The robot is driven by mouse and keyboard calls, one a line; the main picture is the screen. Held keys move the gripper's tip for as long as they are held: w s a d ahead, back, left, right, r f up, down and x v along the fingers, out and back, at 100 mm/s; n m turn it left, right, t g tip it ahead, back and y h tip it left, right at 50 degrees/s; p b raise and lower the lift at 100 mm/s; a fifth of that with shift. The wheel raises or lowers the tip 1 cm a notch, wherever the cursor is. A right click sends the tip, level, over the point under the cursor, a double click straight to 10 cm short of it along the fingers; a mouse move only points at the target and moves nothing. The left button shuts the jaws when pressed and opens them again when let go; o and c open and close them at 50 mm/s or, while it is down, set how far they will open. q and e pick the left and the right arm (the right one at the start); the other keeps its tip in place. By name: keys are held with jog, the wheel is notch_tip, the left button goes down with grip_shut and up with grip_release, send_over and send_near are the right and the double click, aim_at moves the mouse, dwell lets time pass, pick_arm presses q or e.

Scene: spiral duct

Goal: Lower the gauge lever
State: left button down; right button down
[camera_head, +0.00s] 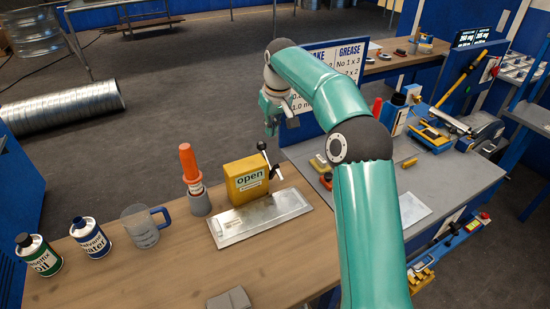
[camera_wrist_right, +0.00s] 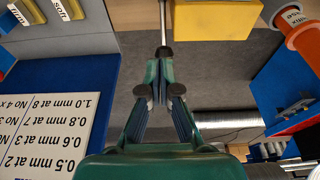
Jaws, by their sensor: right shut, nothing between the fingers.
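A yellow gauge box (camera_head: 246,182) marked "open" stands on the wooden bench beside a flat metal plate (camera_head: 262,217). A thin metal lever (camera_head: 268,160) with a black knob (camera_head: 262,145) sticks up at its right side. In the right wrist view, the lever rod (camera_wrist_right: 163,22) ends in a black knob (camera_wrist_right: 164,52), beside the yellow box (camera_wrist_right: 215,18). My right gripper (camera_head: 271,129) is above the lever, shut and empty. In the right wrist view, its fingertips (camera_wrist_right: 158,72) appear close to the knob; contact is unclear. My left gripper is not in view.
An orange-topped bottle (camera_head: 190,168) stands left of the box. A clear jug (camera_head: 143,226), a water can (camera_head: 89,237) and an oil can (camera_head: 38,254) stand farther left. A blue-edged sign (camera_head: 325,60) rises behind my right arm. A grey bench (camera_head: 457,178) lies right.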

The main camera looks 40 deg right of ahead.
jog(key=x, duration=0.7)
jog(key=shift+f, duration=0.15)
jog(key=shift+s+a+f, duration=0.3)
jog(key=shift+s+f, duration=0.55)
jog(key=shift+f, duration=0.05)
jog(key=shift+s+a, duration=0.1)
jog(key=shift+s, duration=0.25)
jog(key=shift+s+a+f, duration=0.15)
jog(key=shift+s+f, duration=0.25)
